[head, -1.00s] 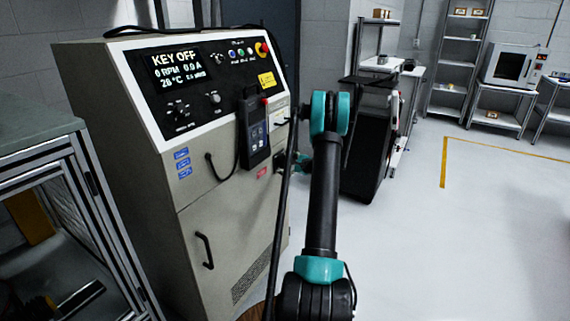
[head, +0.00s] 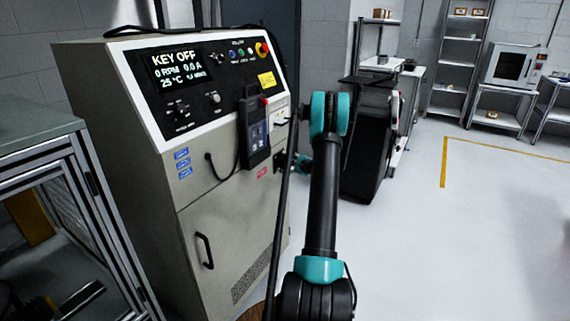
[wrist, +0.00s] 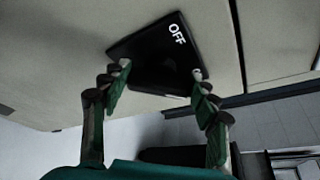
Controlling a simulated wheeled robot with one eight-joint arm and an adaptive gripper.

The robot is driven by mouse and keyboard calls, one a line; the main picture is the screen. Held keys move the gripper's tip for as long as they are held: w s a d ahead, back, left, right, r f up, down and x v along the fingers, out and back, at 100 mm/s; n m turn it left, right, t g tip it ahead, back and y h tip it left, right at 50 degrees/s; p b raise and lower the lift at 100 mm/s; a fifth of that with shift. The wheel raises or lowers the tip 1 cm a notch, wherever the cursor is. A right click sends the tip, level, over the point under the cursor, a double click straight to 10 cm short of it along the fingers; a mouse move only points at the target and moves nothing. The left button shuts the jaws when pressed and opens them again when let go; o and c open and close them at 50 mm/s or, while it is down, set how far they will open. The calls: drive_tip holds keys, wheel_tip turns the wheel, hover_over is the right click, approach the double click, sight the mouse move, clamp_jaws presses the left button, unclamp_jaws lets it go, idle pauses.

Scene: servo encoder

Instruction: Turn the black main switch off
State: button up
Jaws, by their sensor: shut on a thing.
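The black main switch (wrist: 158,48) fills the upper middle of the wrist view as a dark block or plate with a white OFF mark on it. My gripper (wrist: 161,72) has its two green-padded fingers on either side of the black part, shut on it. In the head view my gripper (head: 297,162) is at the right edge of the cabinet's front (head: 225,215), below the control panel. The switch is mostly hidden there by the gripper and arm. The panel display (head: 177,66) reads KEY OFF, 0 RPM and 0.0 A.
A black handheld device (head: 253,130) with a cable hangs on the cabinet front, just left of my gripper. A red emergency knob (head: 262,49) is at the panel's top right. A metal-framed bench (head: 40,130) is at left. Open floor (head: 470,240) lies to the right.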

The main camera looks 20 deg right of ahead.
drive_tip(key=n+t, duration=0.1)
drive_tip(key=n, duration=0.2)
drive_tip(key=shift+s+a+f+n+t+h, duration=0.1)
drive_tip(key=shift+f+n+t+h, duration=0.1)
drive_tip(key=shift+n+t+h, duration=0.15)
drive_tip(key=n+t, duration=0.1)
drive_tip(key=n, duration=0.1)
drive_tip(key=n+t, duration=0.1)
drive_tip(key=shift+f+n, duration=0.2)
drive_tip(key=shift+n, duration=0.15)
drive_tip(key=n, duration=0.2)
drive_tip(key=n+t+y, duration=0.1)
drive_tip(key=n, duration=0.1)
drive_tip(key=shift+f+n+y, duration=0.2)
drive_tip(key=shift+n+y, duration=0.05)
drive_tip(key=shift+n, duration=0.05)
drive_tip(key=shift+f+n+t+y, duration=0.1)
drive_tip(key=shift+n+t+y, duration=0.2)
drive_tip(key=shift+n, duration=0.8)
drive_tip(key=shift+n+t+y, duration=0.15)
drive_tip(key=shift+n+y, duration=0.25)
drive_tip(key=shift+n, duration=1)
drive_tip(key=o, duration=1.2)
drive_tip(key=shift+c, duration=0.2)
drive_tip(key=v, duration=0.7)
